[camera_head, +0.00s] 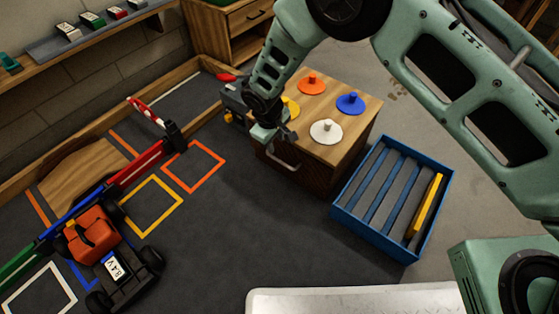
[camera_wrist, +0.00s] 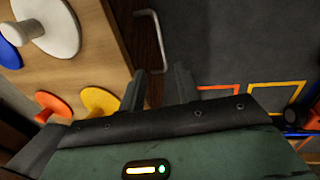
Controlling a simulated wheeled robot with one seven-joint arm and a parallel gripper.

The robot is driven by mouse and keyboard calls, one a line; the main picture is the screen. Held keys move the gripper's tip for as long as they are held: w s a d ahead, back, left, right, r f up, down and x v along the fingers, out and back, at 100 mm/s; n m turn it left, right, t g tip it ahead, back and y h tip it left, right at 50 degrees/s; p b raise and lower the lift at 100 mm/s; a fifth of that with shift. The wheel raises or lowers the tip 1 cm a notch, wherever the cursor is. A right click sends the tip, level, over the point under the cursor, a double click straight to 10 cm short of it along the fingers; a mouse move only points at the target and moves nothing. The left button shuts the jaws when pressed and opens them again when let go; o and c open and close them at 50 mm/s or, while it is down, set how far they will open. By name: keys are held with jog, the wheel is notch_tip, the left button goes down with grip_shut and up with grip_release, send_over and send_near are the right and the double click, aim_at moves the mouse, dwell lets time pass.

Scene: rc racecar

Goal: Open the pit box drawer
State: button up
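The pit box (camera_head: 335,152) is a wooden cabinet with a light top and a dark front. Its drawer front carries a pale bar handle (camera_head: 283,161); the drawer looks shut. In the wrist view the handle (camera_wrist: 158,38) runs along the dark drawer front (camera_wrist: 143,40). My gripper (camera_head: 276,140) is over the box's front edge, just above the handle. In the wrist view my gripper (camera_wrist: 160,70) is open, its two fingers apart, with the handle's near end showing between them. Nothing is visibly gripped, and I cannot tell whether a finger touches the handle.
White (camera_head: 326,131), blue (camera_head: 351,103), orange (camera_head: 312,83) and yellow (camera_head: 291,106) knobbed discs stand on the box top. A blue slatted crate (camera_head: 345,208) is to its right. A red-and-white barrier (camera_head: 147,113) and an orange racecar (camera_head: 92,236) are left. Dark floor before the drawer is clear.

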aim_at(280, 161)
jog(key=f+b, duration=0.1)
jog(key=f, duration=0.2)
jog(key=w+f+b, duration=0.1)
jog(key=f, duration=0.3)
jog(key=d+f+b, duration=0.1)
jog(key=f+b, duration=0.1)
jog(key=f, duration=0.1)
jog(key=shift+w+f, duration=0.2)
jog(key=shift+w, duration=0.1)
grip_shut()
